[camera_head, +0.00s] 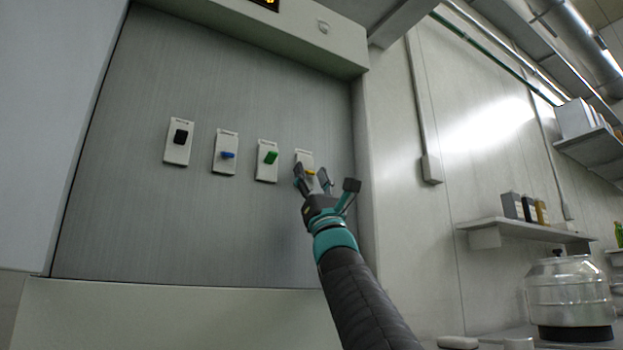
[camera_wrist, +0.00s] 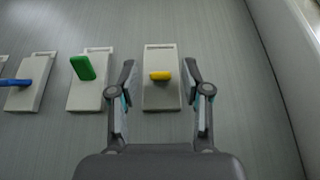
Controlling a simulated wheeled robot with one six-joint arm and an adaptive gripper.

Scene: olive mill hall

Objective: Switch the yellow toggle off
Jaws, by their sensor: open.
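The yellow toggle (camera_wrist: 160,75) sits on a white switch plate (camera_wrist: 161,98) on the grey panel. My gripper (camera_wrist: 160,72) is open, with one finger on each side of the plate and the yellow toggle between the fingertips. I cannot tell whether either finger touches it. In the head view my gripper (camera_head: 314,172) is at the rightmost plate and partly hides the yellow toggle (camera_head: 310,173).
To the left on the same panel are a green toggle (camera_head: 270,157), a blue toggle (camera_head: 228,155) and a black toggle (camera_head: 181,136). The panel's right edge is close to my gripper. A shelf (camera_head: 520,229) with bottles and a glass jar (camera_head: 568,290) are at the right.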

